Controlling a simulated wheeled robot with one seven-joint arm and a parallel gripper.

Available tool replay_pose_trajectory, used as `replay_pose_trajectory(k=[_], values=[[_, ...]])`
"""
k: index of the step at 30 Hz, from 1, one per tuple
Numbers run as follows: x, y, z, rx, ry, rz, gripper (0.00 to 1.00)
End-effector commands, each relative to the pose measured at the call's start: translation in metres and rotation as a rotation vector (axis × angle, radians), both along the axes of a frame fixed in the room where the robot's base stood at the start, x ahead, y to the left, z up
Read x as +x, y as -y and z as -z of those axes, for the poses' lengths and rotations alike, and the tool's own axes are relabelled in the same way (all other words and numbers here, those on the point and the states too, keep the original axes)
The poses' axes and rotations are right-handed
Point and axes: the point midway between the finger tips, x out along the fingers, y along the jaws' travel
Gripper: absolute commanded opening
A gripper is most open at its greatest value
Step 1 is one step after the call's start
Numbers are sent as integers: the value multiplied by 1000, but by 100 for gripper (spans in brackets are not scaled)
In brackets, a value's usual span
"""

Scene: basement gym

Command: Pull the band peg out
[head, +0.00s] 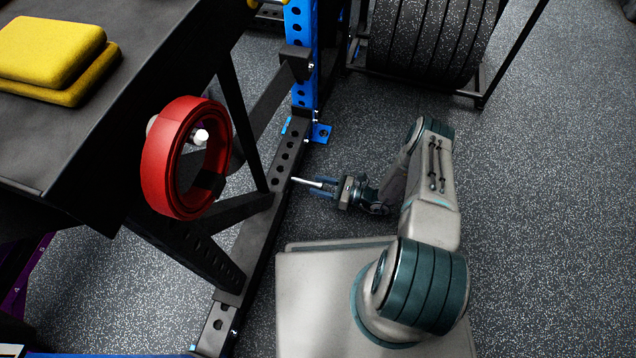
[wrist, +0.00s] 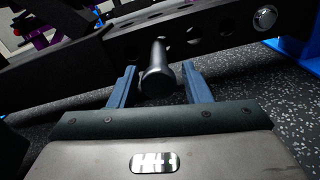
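The band peg (wrist: 158,77) shows in the wrist view as a dark rod with a round head, sticking out toward me from the black rack beam (wrist: 205,35). In the head view the peg (head: 303,182) is a thin, bright rod at the low beam (head: 262,235) along the floor. My gripper (wrist: 158,67) has one blue finger on each side of the peg, with a visible gap on both sides. The fingers look open around it, not touching. In the head view my gripper (head: 324,187) is low beside the beam.
A red band roll (head: 155,165) hangs on a pin above the beam. Yellow pads (head: 55,50) lie on a black bench top (head: 130,80). A blue upright (head: 304,85) and a plate rack (head: 430,40) stand behind. The speckled floor at right is clear.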

Motion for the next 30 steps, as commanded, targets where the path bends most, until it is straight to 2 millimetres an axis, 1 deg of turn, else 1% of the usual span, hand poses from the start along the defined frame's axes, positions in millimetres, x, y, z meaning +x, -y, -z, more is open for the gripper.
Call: replay_pose_trajectory(k=[8, 11, 13, 17, 21, 25, 30], values=[[0, -6, -1, 2, 2, -10, 52], [-1, -3, -2, 3, 2, -7, 52], [-2, 4, -2, 3, 2, -4, 52], [-10, 26, -4, 3, 2, -1, 52], [-21, 58, -3, 3, 1, 1, 52], [-31, 86, -3, 1, 2, 0, 52], [-41, 112, -2, 2, 3, -3, 52]])
